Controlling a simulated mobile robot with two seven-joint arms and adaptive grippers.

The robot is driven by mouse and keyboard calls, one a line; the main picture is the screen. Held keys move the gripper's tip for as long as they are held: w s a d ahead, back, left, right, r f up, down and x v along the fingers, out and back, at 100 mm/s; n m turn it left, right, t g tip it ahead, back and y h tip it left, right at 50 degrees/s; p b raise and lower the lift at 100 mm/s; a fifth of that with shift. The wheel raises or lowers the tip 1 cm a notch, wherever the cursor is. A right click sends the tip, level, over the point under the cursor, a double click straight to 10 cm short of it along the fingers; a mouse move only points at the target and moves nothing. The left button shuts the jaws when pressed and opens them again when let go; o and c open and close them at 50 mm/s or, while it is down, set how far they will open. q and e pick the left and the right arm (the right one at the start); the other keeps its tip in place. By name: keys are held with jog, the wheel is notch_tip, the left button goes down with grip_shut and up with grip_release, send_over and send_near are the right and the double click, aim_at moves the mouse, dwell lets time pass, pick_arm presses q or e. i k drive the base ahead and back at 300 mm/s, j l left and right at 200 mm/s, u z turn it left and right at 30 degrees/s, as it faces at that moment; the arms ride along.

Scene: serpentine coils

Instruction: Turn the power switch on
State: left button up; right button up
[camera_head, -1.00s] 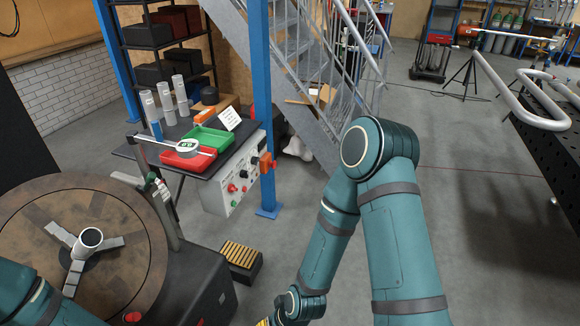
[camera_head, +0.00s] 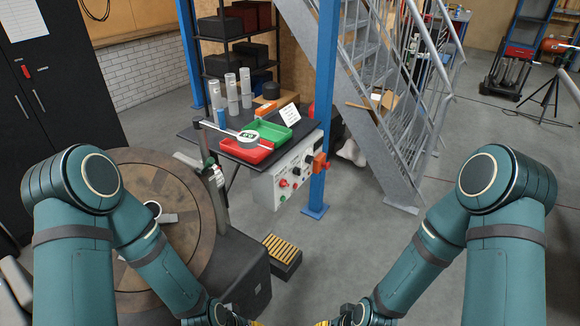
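A light grey control panel (camera_head: 278,189) hangs at the front of the dark bench. It carries red and green knobs or buttons (camera_head: 284,183) and small dark knobs. An orange-red switch unit (camera_head: 319,161) sits at its right end by the blue post. Which of these is the power switch I cannot tell, nor its position. Both my arms reach down to the bottom edge, well short of the panel and touching none of it. Only small yellow-and-dark bits of my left gripper (camera_head: 250,322) and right gripper (camera_head: 325,322) show there; their fingers are cut off.
A round brown turntable (camera_head: 180,190) on a dark machine base stands at left. A slatted yellow block (camera_head: 281,250) lies on the floor below the panel. The bench holds a green tray (camera_head: 270,133), a red tray (camera_head: 240,151) and grey cylinders. Metal stairs (camera_head: 380,100) rise behind the blue post (camera_head: 326,90).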

aim_at(284, 183)
jog(key=i+z, duration=0.5)
jog(key=i+j+z, duration=0.3)
jog(key=i+z, duration=0.15)
